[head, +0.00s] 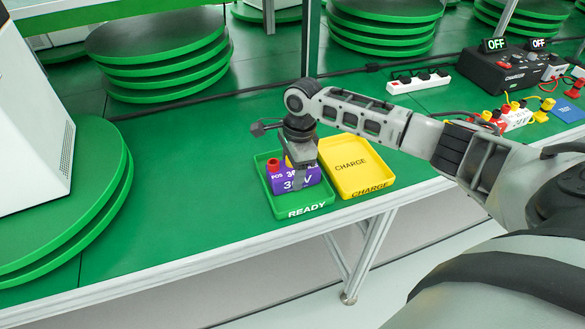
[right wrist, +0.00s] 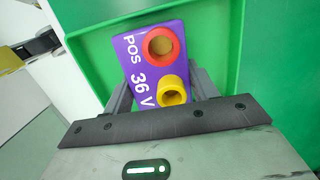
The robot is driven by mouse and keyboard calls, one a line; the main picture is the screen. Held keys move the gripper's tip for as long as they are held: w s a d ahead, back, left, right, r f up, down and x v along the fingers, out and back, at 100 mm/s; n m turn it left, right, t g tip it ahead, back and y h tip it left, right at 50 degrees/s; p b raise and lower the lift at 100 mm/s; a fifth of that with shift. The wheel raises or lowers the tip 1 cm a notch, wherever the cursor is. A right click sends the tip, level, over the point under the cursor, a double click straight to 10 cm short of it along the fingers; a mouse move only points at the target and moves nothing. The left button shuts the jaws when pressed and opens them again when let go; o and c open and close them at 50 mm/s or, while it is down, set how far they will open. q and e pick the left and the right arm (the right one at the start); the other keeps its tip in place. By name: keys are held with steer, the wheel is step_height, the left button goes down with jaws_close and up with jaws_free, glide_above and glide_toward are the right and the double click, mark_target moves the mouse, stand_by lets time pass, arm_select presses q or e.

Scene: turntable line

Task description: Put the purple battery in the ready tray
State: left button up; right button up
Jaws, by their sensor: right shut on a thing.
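The purple battery (head: 290,184), marked 36 V, has a red terminal and a yellow terminal on top. It is within the outline of the green ready tray (head: 307,212), and I cannot tell whether its base touches the tray floor. My right gripper (head: 300,170) comes down from above and is shut on the battery. In the right wrist view, the battery (right wrist: 128,48) is between the two fingers (right wrist: 162,88), with green tray walls (right wrist: 235,45) around it.
A yellow charge tray (head: 372,180) stands right beside the ready tray, empty where visible. A black charger (head: 500,70), a white power strip (head: 418,82) and wired parts are at the back right. Stacked green discs (head: 160,50) stand behind.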

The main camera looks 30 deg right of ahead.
steer(key=shift+r, duration=0.1)
steer(key=o, duration=1.2)
steer(key=shift+f, duration=0.2)
steer(key=shift+c, duration=0.2)
steer(key=o, duration=0.4)
arm_select(q)
steer(key=shift+s+f, duration=0.1)
steer(key=shift+f, duration=0.1)
steer(key=shift+a+r+p, duration=0.1)
steer(key=shift+r+p, duration=0.1)
steer(key=shift+p, duration=0.3)
arm_select(e)
steer(key=r, duration=0.4)
steer(key=d+r, duration=0.1)
steer(key=r, duration=0.7)
steer(key=shift+s+d+r, duration=0.15)
steer(key=shift+s, duration=0.05)
